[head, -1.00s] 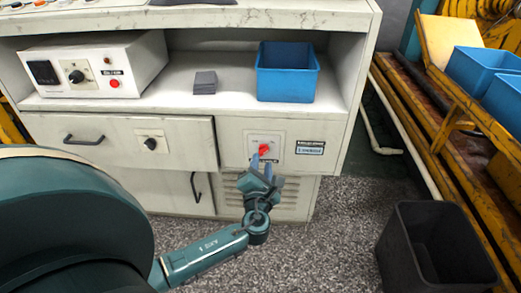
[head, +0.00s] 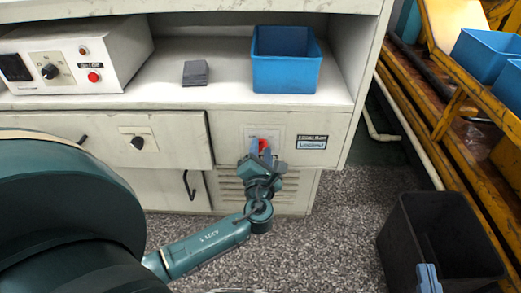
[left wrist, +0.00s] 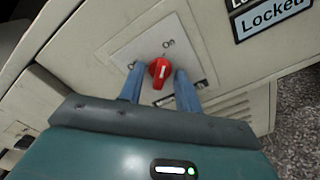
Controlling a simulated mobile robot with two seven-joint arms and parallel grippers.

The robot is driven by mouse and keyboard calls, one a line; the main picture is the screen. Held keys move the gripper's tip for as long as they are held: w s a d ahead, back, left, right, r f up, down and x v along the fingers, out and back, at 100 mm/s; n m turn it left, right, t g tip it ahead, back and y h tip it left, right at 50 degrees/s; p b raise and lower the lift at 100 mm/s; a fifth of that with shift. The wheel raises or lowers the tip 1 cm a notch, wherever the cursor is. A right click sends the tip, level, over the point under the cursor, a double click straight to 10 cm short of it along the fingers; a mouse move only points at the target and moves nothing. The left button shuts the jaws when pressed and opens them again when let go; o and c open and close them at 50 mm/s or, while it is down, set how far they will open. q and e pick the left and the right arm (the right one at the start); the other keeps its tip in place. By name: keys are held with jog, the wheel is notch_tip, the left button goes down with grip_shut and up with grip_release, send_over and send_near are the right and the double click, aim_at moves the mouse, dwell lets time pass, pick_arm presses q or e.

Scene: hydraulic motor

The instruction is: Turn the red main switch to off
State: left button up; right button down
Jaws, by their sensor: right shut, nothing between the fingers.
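The red main switch (head: 264,145) is a rotary knob on a pale plate on the cabinet front, partly hidden by my left gripper in the head view. My left gripper (head: 260,150) is open, with one blue finger on each side of the knob; gaps show between the fingers (left wrist: 159,86) and the knob. My right gripper (head: 428,278) shows at the bottom right, shut and empty, in front of the black bin.
A "Locked" label (head: 312,142) is right of the switch. Another black knob (head: 138,143) sits on the drawer to the left. A blue bin (head: 286,75) and a control box (head: 80,60) stand on the shelf. A black bin (head: 425,225) stands on the floor at right.

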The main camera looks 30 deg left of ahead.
pick_arm(q)
jog(key=shift+c, duration=0.4)
jog(key=c, duration=0.6)
